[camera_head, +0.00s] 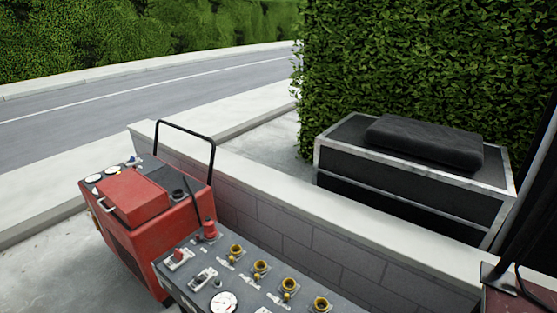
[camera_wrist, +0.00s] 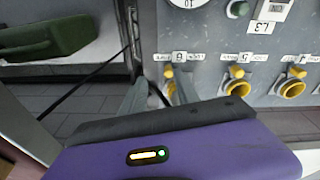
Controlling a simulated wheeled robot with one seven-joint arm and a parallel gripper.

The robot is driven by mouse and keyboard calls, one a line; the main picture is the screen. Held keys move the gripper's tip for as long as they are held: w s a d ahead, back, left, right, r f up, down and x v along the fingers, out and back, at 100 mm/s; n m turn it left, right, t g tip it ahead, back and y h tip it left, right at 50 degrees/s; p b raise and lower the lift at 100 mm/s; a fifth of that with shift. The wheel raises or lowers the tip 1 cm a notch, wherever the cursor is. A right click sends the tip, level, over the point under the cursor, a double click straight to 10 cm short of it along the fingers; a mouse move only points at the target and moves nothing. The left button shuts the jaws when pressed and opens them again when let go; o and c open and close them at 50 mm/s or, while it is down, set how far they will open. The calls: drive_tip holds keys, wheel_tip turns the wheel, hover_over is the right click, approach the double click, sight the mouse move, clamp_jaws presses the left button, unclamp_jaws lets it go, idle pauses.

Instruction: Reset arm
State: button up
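My gripper (camera_wrist: 160,80) shows in the wrist view, with its purple and dark grey body at the bottom. Its two grey fingers stand apart with a gap between them, and no held object shows there. A thin black cable or rod passes behind the fingers. A grey control panel (camera_wrist: 215,50) with yellow round sockets lies beyond the fingers, its labels upside down. The gripper is not in the head view. Whether the fingers touch the panel cannot be told.
In the head view a red machine (camera_head: 135,195) with a black handle stands beside a grey panel (camera_head: 250,290). A low brick wall (camera_head: 285,230) runs behind them. A black case (camera_head: 350,175) stands beyond, before a hedge.

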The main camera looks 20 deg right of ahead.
drive_tip(key=shift+n+t+h, duration=0.6)
drive_tip(key=shift+n+t, duration=0.2)
drive_tip(key=s, duration=0.1)
drive_tip(key=s+a+f, duration=0.2)
drive_tip(key=shift+s, duration=0.3)
drive_tip(key=s+a, duration=0.1)
drive_tip(key=s+n+t, duration=0.1)
drive_tip(key=a+t, duration=0.1)
drive_tip(key=shift+s+a+r+h+b, duration=0.25)
drive_tip(key=shift+s+a+h+b, duration=0.05)
drive_tip(key=shift+s+h, duration=0.1)
drive_tip(key=s+a+r+n+t+y, duration=0.1)
drive_tip(key=s+a+r+t, duration=0.2)
drive_tip(key=a+r, duration=0.3)
drive_tip(key=s+a+r+n+t+y+b, duration=0.1)
drive_tip(key=s+a+r+t, duration=0.3)
drive_tip(key=r, duration=0.8)
drive_tip(key=s+a+r+n+t+y, duration=0.1)
drive_tip(key=s+a+r+n+t, duration=0.2)
drive_tip(key=s+a+r, duration=0.3)
wheel_tip(320, 180, up, 4)
drive_tip(key=a, duration=0.3)
drive_tip(key=shift+b, duration=0.3)
